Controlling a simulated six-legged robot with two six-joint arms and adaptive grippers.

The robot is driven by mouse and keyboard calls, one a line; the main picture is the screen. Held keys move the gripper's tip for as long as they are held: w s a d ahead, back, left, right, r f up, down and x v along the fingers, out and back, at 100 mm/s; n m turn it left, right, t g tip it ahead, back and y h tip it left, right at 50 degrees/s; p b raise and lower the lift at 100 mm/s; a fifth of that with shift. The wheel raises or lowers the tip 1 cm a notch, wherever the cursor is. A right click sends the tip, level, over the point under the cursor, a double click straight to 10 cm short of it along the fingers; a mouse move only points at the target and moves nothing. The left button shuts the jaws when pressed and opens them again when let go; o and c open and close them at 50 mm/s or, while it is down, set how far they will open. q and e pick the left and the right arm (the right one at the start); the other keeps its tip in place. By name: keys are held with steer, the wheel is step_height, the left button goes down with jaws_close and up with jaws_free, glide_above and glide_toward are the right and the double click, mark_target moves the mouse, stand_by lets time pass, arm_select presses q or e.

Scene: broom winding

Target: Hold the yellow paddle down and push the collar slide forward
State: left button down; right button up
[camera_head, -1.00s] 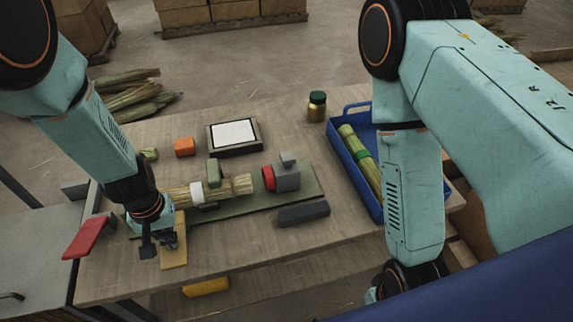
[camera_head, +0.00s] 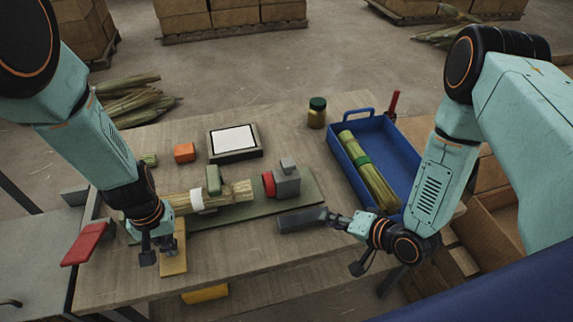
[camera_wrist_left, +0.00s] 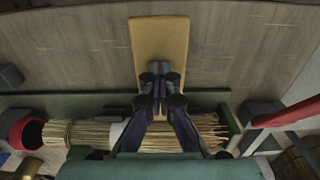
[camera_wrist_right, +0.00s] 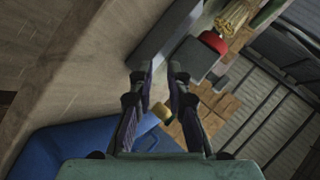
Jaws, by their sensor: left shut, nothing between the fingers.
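The yellow paddle (camera_head: 175,262) lies at the table's front left and shows in the left wrist view (camera_wrist_left: 160,38). My left gripper (camera_head: 160,251) is shut and empty, fingertips over the paddle; I cannot tell how firmly they touch. The collar slide, a grey block (camera_head: 287,183) with a red ring (camera_head: 268,184), sits at the right of the green base (camera_head: 240,212). A straw bundle (camera_head: 238,191) with a white band lies to its left, apart from the ring. My right gripper (camera_head: 342,243) is open and empty, right of and in front of the slide.
A dark grey bar (camera_head: 300,220) lies in front of the slide, close to my right gripper. A blue tray (camera_head: 337,160) with a straw bundle stands at the right. A red lever (camera_head: 85,243) is at the left. A jar (camera_head: 317,113), a framed pad (camera_head: 234,139) and an orange block (camera_head: 184,152) stand behind.

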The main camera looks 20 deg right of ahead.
mark_target(286, 178)
steer(key=w+d+r+t, duration=0.1)
steer(key=w, duration=0.1)
steer(key=w+d+r+m+t+y, duration=0.1)
steer(key=d+r, duration=0.1)
steer(key=shift+w+d+r+m+t+y, duration=0.1)
steer(key=shift+w+r+m+t+y, duration=0.1)
steer(key=shift+w+m+t+y, duration=0.15)
jaws_close()
steer(key=w+d+r+t+y, duration=0.1)
steer(key=d+r+t+y, duration=0.1)
steer(key=d+r+y, duration=0.15)
steer(key=s+a+x, duration=0.1)
steer(key=a+x, duration=0.1)
steer(key=x, duration=1)
steer(key=shift+m+h, duration=0.3)
steer(key=shift+m, duration=0.15)
steer(key=shift+a+f+g, duration=0.1)
steer(key=shift+f+g, duration=0.05)
steer(key=shift+g, duration=0.1)
